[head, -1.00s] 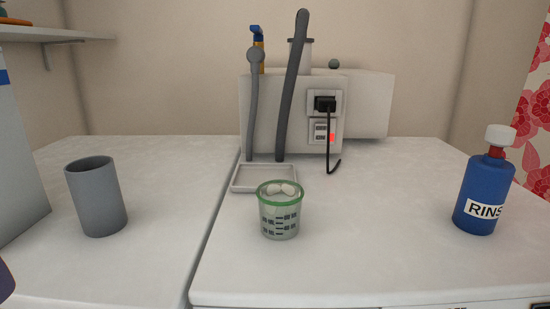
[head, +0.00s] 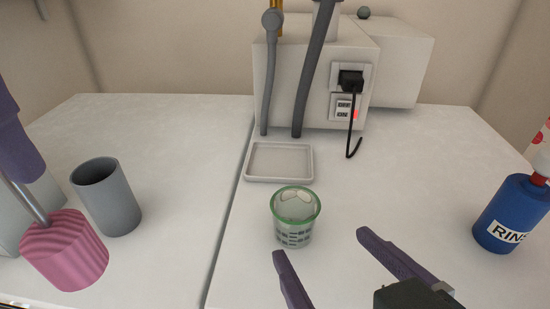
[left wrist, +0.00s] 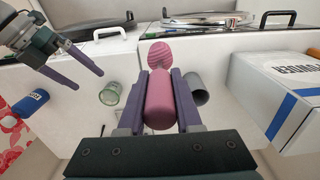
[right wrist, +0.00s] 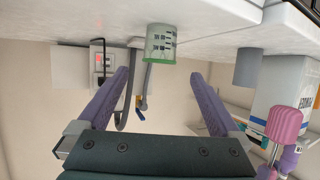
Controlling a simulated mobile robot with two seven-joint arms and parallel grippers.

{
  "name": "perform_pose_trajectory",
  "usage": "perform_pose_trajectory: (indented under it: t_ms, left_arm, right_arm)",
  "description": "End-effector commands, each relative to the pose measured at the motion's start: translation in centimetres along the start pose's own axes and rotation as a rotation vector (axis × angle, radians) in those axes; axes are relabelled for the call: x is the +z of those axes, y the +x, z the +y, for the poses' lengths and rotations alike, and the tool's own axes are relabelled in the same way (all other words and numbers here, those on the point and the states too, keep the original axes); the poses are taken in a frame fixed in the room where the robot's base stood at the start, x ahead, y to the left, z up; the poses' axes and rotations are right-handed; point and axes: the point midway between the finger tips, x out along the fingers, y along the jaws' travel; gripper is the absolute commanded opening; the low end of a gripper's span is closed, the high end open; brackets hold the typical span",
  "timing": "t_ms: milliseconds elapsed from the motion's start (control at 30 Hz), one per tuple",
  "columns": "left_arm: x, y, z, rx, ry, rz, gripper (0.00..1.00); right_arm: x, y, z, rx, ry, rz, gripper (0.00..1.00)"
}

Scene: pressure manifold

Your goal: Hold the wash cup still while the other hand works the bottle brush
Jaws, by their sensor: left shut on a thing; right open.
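The clear cup with a green rim and dark marks (head: 296,222), which I take as the wash cup, stands upright on the white counter, with pale lumps inside. My right gripper (head: 320,244) is open, its fingers apart and pointing toward the cup from the near side. In the right wrist view the cup (right wrist: 160,46) appears just beyond the fingertips, not clasped. My left gripper (left wrist: 158,72) is shut on the pink handle of the bottle brush (left wrist: 159,101). The brush's ridged pink head (head: 66,250) hangs at the left on a metal rod, in front of the grey tumbler (head: 107,197).
A blue rinse bottle (head: 510,214) stands at the right. A shallow empty tray (head: 279,161) lies behind the cup, before a pale unit with hoses (head: 318,90). A seam divides the counters. A white box with a blue stripe (left wrist: 278,97) shows in the left wrist view.

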Motion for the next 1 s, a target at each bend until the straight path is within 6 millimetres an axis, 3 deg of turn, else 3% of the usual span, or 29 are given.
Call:
perform_pose_trajectory:
  t_ms: [500,700,1000]
  left_arm:
    - [0.0,2.8,0.0,0.0,0.0,0.0,0.0]
    - [0.0,3.2,0.0,0.0,0.0,0.0,0.0]
    - [0.0,3.2,0.0,0.0,0.0,0.0,0.0]
  right_arm:
    - [0.2,9.5,0.1,0.001,0.0,0.0,1.0]
    - [0.1,11.0,0.1,0.001,0.001,-0.001,1.0]
    - [0.1,11.1,0.1,0.001,0.001,-0.002,1.0]
